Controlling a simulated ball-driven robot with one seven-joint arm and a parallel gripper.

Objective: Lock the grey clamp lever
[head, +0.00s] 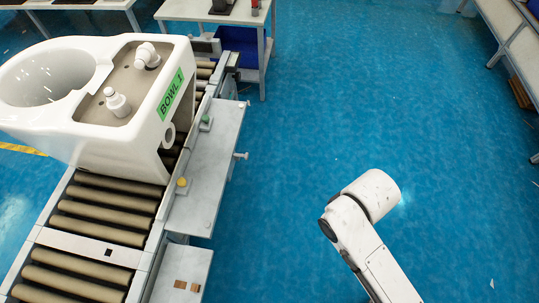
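A small grey lever-like part (240,156) sticks out from the right edge of the grey side plate (208,175) beside the roller conveyor. A second small grey part (244,104) sticks out farther up the same side. I cannot tell which is the clamp lever, nor whether either is locked. My white arm shows at the lower right, over open floor and well apart from the conveyor. My gripper is not in view.
A white toilet bowl (140,140) labelled "BOWL 1" rests on the conveyor rollers (107,217). A green button (206,120) and a yellow button (182,182) sit along the conveyor's edge. A table with a blue bin (238,42) stands behind. Blue floor (340,110) is clear between conveyor and right-hand racks.

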